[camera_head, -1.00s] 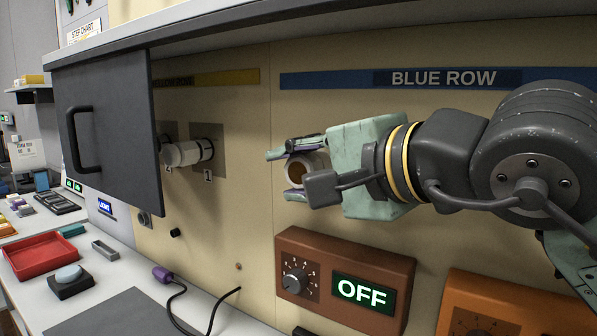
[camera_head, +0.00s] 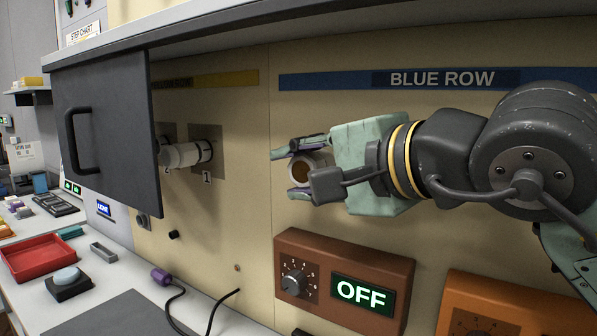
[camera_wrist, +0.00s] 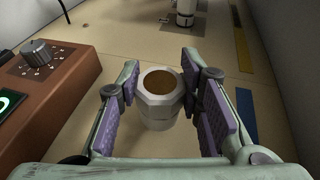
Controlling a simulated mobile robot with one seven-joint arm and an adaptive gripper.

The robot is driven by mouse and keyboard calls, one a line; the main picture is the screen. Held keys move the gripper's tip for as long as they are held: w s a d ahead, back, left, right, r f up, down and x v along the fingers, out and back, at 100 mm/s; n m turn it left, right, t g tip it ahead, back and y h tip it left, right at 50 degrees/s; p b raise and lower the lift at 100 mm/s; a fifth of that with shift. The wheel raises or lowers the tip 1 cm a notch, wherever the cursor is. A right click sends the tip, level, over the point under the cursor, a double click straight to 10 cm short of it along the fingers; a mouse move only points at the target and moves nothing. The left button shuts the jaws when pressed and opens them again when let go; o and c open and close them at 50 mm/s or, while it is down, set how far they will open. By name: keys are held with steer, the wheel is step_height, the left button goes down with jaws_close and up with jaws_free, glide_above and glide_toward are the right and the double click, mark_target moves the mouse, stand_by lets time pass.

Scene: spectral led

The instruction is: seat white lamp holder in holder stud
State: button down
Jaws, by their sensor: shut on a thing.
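My gripper (camera_head: 283,175) reaches in from the right in front of the beige panel, under the blue strip. It is shut on the white lamp holder (camera_head: 318,160), a short white collar with a brown open end. In the wrist view the lamp holder (camera_wrist: 158,108) sits between the purple finger pads of my gripper (camera_wrist: 166,108), its brown end facing the camera. I cannot tell whether its far end touches the panel. No bare holder stud can be made out; the holder and fingers may hide one.
A white cylindrical fitting (camera_head: 185,154) stands out from a panel plate marked 1, at left. A dark open door (camera_head: 105,128) with a handle juts out beside it. A brown box reading OFF (camera_head: 345,278) is mounted below my gripper. The panel between has free room.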

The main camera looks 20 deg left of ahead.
steer(key=shift+w+d, duration=0.25)
steer(key=shift+w, duration=0.75)
steer(key=shift+w, duration=0.25)
stand_by(0.7)
steer(key=c, duration=1.1)
jaws_free()
steer(key=shift+o, duration=0.2)
steer(key=v, duration=0.7)
steer(key=shift+s+d, duration=0.2)
steer(key=shift+d, duration=0.05)
